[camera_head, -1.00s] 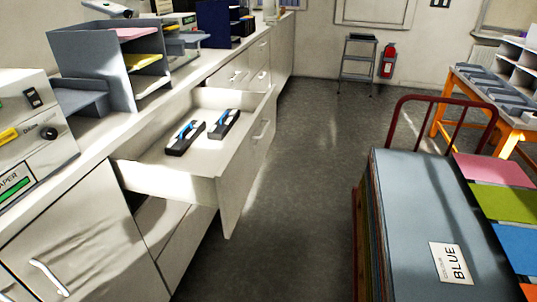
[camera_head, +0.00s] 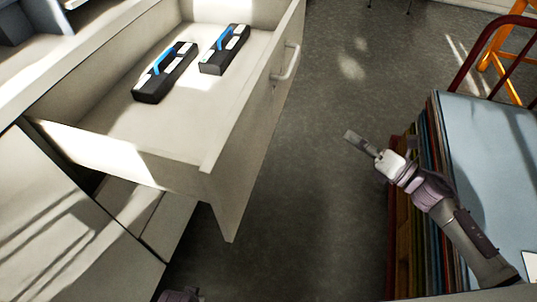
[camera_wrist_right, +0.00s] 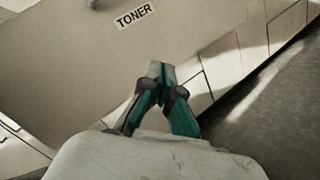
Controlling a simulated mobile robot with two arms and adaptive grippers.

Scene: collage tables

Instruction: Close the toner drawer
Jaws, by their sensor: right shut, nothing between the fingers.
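The toner drawer (camera_head: 250,160) stands pulled out from the white counter on the left, with two black toner cartridges (camera_head: 165,72) (camera_head: 225,50) with blue strips lying inside. Its front carries a bar handle (camera_head: 287,62). In the right wrist view the drawer front (camera_wrist_right: 80,60) shows a TONER label (camera_wrist_right: 134,16). My right gripper (camera_head: 350,137) is shut and empty, over the aisle to the right of the drawer front. In the right wrist view its fingertips (camera_wrist_right: 161,70) point toward the front; contact cannot be seen.
A cart stacked with coloured sheets (camera_head: 490,140) stands to the right, under my right arm, with a red rail (camera_head: 470,62). Bare grey floor (camera_head: 330,215) lies between drawer and cart. Lower cabinet fronts (camera_head: 60,215) lie below left.

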